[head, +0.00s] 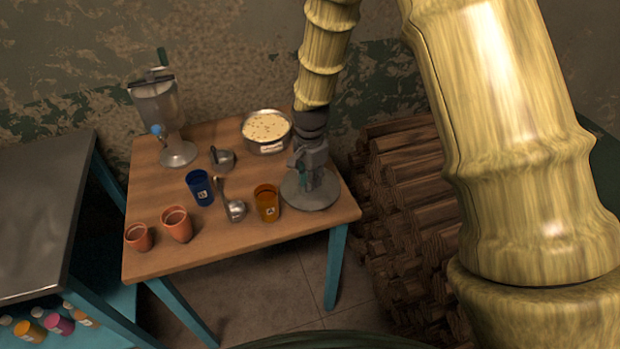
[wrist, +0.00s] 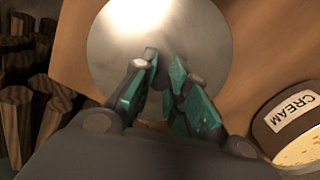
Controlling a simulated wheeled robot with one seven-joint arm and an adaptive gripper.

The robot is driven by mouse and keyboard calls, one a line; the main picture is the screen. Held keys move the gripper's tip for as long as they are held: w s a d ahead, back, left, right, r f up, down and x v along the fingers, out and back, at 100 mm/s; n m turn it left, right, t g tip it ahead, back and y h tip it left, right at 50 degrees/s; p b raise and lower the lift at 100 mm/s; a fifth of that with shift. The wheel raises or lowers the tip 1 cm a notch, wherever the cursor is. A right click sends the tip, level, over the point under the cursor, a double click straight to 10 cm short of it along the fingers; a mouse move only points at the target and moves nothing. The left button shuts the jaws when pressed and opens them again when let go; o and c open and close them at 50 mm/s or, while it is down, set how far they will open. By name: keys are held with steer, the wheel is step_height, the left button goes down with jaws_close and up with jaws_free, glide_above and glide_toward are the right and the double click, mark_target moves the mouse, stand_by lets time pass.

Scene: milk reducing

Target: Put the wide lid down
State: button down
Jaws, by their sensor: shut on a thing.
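The wide lid (head: 309,201) is a round grey metal disc at the right end of the wooden table (head: 240,238), close to its right edge. It also shows in the wrist view (wrist: 202,38), bright and flat below my fingers. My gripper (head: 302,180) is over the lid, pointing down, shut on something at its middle. In the wrist view my gripper's teal fingertips (wrist: 164,62) are close together over the lid's centre.
A pot of pale cream (head: 266,130), labelled CREAM in the wrist view (wrist: 292,115), stands behind the lid. An orange cup (head: 266,203), ladle (head: 235,208), blue cup (head: 200,187), small pan (head: 222,159), separator (head: 160,115) and two clay cups (head: 176,224) share the table. Stacked logs (head: 400,190) lie right.

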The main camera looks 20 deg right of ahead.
steer(key=shift+f, duration=0.15)
steer(key=c, duration=1.4)
jaws_free()
step_height(320, 180, up, 12)
steer(key=shift+r+b, duration=0.15)
steer(key=shift+b, duration=0.7)
